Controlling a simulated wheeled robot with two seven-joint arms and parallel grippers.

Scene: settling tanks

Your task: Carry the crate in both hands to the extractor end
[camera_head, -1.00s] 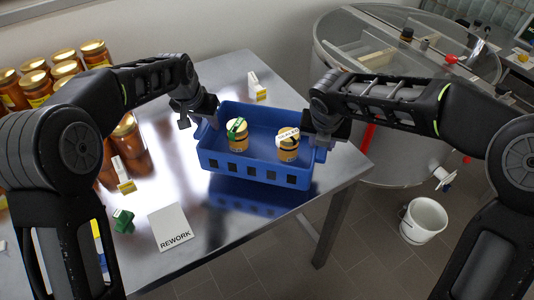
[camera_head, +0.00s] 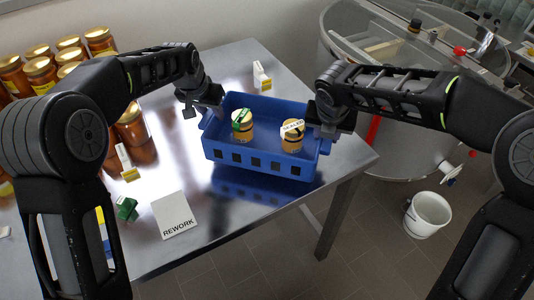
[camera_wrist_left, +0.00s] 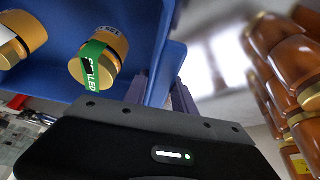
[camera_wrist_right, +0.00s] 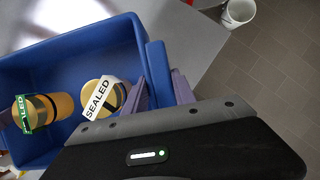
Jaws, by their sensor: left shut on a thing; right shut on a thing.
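The blue crate (camera_head: 262,167) is held level above the steel table, with its reflection on the tabletop below. Two gold-lidded jars stand in it, one with a green band (camera_head: 242,124) and one with a white "SEALED" band (camera_head: 292,136). My left gripper (camera_head: 208,113) is shut on the crate's left end; the left wrist view shows its fingers (camera_wrist_left: 160,96) at the blue handle. My right gripper (camera_head: 325,122) is shut on the right end; the right wrist view shows its fingers (camera_wrist_right: 165,88) at that handle. The extractor (camera_head: 400,95) is the round steel drum at back right.
Several honey jars (camera_head: 42,72) stand at the table's left. A white "REWORK" card (camera_head: 173,214) and a green clip-like piece (camera_head: 127,208) lie near the front. A small white-and-yellow stand (camera_head: 262,77) is behind the crate. A white bucket (camera_head: 427,214) is on the floor at right.

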